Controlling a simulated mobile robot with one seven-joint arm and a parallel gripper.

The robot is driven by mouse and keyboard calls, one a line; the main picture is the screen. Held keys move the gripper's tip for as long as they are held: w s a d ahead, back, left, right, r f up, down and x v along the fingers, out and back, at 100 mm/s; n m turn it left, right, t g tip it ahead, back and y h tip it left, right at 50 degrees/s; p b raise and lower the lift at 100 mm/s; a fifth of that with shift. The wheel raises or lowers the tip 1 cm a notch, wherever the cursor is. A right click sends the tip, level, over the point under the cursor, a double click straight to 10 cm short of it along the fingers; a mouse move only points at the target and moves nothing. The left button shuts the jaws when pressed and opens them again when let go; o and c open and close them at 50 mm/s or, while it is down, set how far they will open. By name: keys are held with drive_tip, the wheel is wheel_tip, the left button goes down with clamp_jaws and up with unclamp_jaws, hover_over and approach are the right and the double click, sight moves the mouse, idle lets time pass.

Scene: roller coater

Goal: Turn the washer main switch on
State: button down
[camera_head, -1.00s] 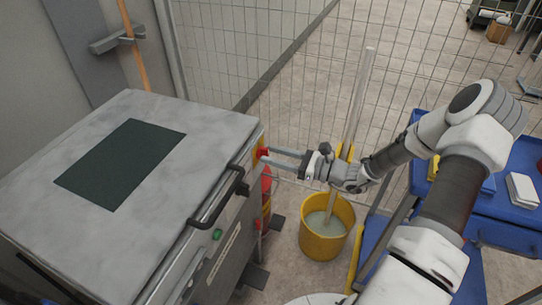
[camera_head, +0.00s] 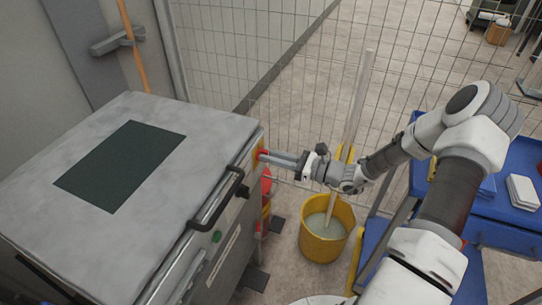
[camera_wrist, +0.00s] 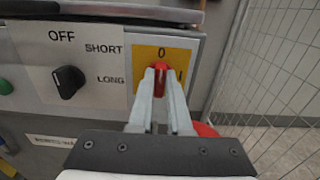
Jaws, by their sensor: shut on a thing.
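The washer (camera_head: 215,125) is a grey metal cabinet at the left in the head view. Its main switch is a red rotary handle (camera_wrist: 161,70) on a yellow plate (camera_wrist: 148,53) marked 0 at the top and I at the right. My gripper (camera_wrist: 162,82) is shut on the red handle, with a finger on each side of it. In the head view my gripper (camera_head: 266,156) reaches the washer's right front corner, and its fingers mostly hide the switch. The handle looks roughly upright, toward the 0; its exact angle is partly hidden.
A black knob (camera_wrist: 68,82) with OFF, SHORT and LONG labels sits left of the switch. A black bar handle (camera_head: 222,203) juts from the washer front. A yellow bucket (camera_head: 322,245) with a mop stands below my arm. A wire fence (camera_wrist: 275,75) stands to the right.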

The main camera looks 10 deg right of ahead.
drive_tip(key=shift+r+p, duration=0.1)
drive_tip(key=shift+p, duration=0.25)
drive_tip(key=m+p, duration=0.3)
drive_tip(key=shift+r, duration=0.15)
drive_tip(key=m+p, duration=0.5)
drive_tip(key=shift+d, duration=0.1)
drive_tip(key=m, duration=0.1)
drive_tip(key=m+p, duration=0.1)
drive_tip(key=m, duration=0.1)
drive_tip(key=m+p, duration=0.1)
drive_tip(key=shift+w+f+m, duration=0.1)
drive_tip(key=shift+f+m, duration=0.2)
drive_tip(key=shift+m, duration=0.1)
drive_tip(key=shift+f+m+p, duration=0.2)
drive_tip(key=shift+m+p, duration=0.5)
drive_tip(key=shift+m, duration=1.9)
drive_tip(key=c, duration=0.9)
unclamp_jaws()
drive_tip(key=shift+o, duration=0.2)
